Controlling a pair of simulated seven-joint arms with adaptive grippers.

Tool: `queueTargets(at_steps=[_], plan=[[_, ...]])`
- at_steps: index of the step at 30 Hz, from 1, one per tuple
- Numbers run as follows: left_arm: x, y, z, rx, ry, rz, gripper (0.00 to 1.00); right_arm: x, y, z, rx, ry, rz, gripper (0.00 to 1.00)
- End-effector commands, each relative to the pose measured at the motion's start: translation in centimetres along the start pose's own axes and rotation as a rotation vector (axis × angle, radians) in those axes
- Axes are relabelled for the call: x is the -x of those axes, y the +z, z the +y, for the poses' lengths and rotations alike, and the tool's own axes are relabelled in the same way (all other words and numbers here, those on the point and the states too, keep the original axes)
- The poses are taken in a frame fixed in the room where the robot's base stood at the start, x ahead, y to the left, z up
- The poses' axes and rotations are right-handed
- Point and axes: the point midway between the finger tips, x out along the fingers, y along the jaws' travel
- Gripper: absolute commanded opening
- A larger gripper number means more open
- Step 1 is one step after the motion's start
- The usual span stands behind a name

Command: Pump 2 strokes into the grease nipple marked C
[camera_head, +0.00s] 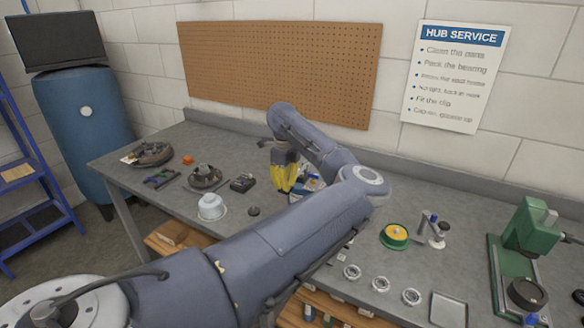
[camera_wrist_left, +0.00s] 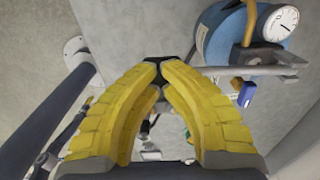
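My left gripper (camera_head: 283,188) has yellow fingers and points down at the middle of the bench, its arm crossing the head view. In the left wrist view the fingertips (camera_wrist_left: 157,66) come together at a grey metal bar (camera_wrist_left: 248,71), a lever-like rod running off to the right, and appear closed on it. A blue cylinder (camera_wrist_left: 225,30) with a white dial gauge (camera_wrist_left: 281,23) lies beside the bar. A blue and white thing (camera_head: 311,184) shows behind the fingers in the head view. I cannot make out any grease nipple or letter C. My right gripper is in neither view.
A dark hub-like part (camera_head: 206,178) and a white bowl (camera_head: 211,206) are left of the gripper. A green and orange tin (camera_head: 394,236), several metal rings (camera_head: 381,284) and a green press (camera_head: 527,228) stand to the right. A pegboard (camera_head: 280,65) is behind.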

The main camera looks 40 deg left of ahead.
Motion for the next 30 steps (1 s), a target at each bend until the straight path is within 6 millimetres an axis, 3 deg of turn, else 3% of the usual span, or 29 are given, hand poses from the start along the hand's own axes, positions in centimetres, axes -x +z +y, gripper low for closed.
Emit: queueTargets(at_steps=[4, 11, 30], plan=[[-0.8, 0.0, 0.0, 0.000, 0.002, 0.000, 0.00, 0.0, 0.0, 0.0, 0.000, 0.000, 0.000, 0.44], [-0.4, 0.0, -0.1, 0.000, 0.001, 0.000, 0.00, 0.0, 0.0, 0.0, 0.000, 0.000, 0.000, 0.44], [4.3, 0.0, -0.6, 0.000, 0.000, 0.000, 0.00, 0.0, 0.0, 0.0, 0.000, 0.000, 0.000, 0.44]])
